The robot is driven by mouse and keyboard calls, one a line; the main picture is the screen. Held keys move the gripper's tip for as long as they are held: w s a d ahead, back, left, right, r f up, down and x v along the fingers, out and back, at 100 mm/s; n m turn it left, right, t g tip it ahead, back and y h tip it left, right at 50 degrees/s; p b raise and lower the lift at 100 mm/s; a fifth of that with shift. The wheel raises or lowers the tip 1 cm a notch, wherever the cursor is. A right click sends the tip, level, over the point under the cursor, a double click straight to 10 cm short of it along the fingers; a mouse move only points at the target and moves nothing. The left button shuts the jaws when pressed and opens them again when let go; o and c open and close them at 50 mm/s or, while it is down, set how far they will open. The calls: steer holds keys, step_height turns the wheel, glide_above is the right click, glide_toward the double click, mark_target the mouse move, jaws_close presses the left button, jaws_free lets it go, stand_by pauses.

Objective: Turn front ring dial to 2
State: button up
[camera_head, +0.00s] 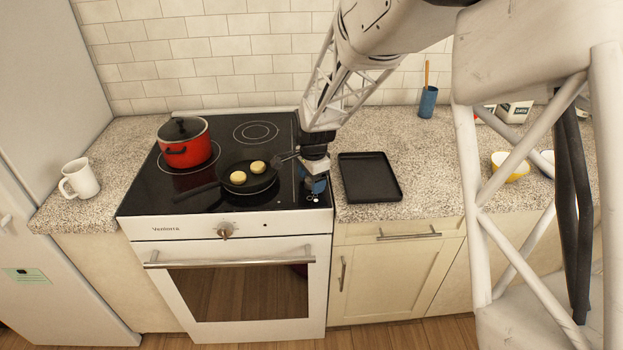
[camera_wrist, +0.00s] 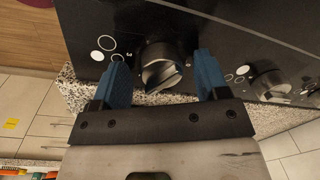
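In the wrist view, a round black dial with a raised grip bar (camera_wrist: 160,68) sits on the black glass of the cooktop. The bar lies at a slant, and I cannot read its setting. White ring symbols and a small unclear mark lie to its left. It is the dial nearer the stove's front, and a second dial (camera_wrist: 270,82) is to the right. My gripper (camera_wrist: 161,80) has blue fingers, one on each side of the front dial, with gaps visible. In the head view my gripper (camera_head: 316,186) is low over the cooktop's front right corner and hides the dials.
A black pan (camera_head: 248,188) holding two pale round pieces is left of my gripper. A red pot (camera_head: 185,150) stands farther back. A black tray (camera_head: 369,178) lies close by on the right counter. The oven knob (camera_head: 225,231) is on the stove's front panel.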

steer(key=shift+r, duration=0.1)
steer(key=r, duration=0.7)
steer(key=shift+s+d+r, duration=0.1)
steer(key=shift+s, duration=0.1)
steer(key=shift+r, duration=0.2)
stand_by(0.4)
steer(key=shift+s+d+r, duration=0.1)
steer(key=shift+s+r, duration=0.05)
steer(key=s+d+r+n, duration=0.4)
steer(key=s, duration=0.8)
steer(key=s+d+r+n+t, duration=0.1)
steer(key=s+d+r+n, duration=0.3)
steer(key=s, duration=0.9)
steer(key=s+d+r+n, duration=0.3)
steer(key=s+d+n, duration=0.1)
steer(key=s, duration=0.8)
steer(key=shift+s+d+r+n+t, duration=0.2)
steer(key=shift+d+r+n+t, duration=0.1)
steer(key=shift+d+r+t, duration=0.15)
